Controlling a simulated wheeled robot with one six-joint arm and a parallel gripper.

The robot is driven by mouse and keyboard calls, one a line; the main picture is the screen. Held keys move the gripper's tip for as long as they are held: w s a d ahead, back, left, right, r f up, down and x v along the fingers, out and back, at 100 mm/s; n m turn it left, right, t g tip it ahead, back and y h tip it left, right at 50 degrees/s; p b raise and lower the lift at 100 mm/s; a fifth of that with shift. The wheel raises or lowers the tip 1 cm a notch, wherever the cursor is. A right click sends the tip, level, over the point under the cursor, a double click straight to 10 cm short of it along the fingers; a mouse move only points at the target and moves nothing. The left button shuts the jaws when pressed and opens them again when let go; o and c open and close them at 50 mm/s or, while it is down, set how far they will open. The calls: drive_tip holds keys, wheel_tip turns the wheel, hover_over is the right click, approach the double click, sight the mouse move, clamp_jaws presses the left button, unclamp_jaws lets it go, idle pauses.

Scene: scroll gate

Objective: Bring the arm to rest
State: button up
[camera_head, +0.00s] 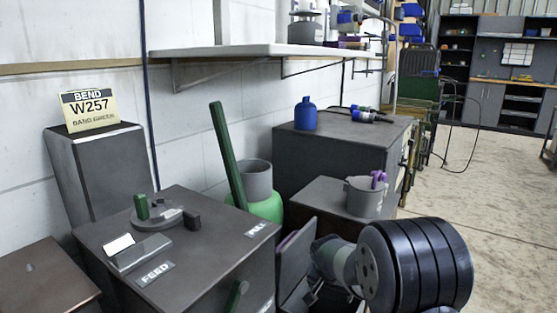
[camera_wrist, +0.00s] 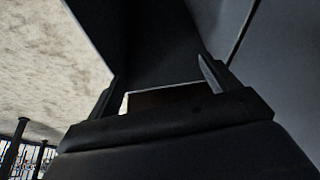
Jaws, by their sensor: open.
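My arm (camera_head: 415,265) shows at the lower right of the head view as a dark ribbed cylinder with a grey joint on its left side. My gripper (camera_wrist: 160,88) shows in the wrist view as a dark body across the bottom with a finger standing up at the right. It is open, and I see nothing held in it. Dark flat surfaces fill much of the wrist view close by. The fingertips are not clear in the head view.
A dark block (camera_head: 190,245) with a round dial and a green knob stands at the lower left. A W257 sign (camera_head: 90,110) stands behind it. A green lever (camera_head: 227,155), a grey pot (camera_head: 362,196) and a blue bottle (camera_head: 306,114) are near. Open floor (camera_head: 475,195) lies at the right.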

drive_tip(key=s+d+r+n+y+p, duration=0.1)
drive_tip(key=s+r+n+p, duration=0.4)
drive_tip(key=p, duration=2.6)
drive_tip(key=s+r, duration=0.6)
drive_tip(key=s, duration=0.1)
drive_tip(key=shift+s+y, duration=0.15)
drive_tip(key=shift+y, duration=0.25)
drive_tip(key=shift+r+p, duration=0.1)
drive_tip(key=shift+p, duration=0.2)
drive_tip(key=shift+s+a, duration=0.1)
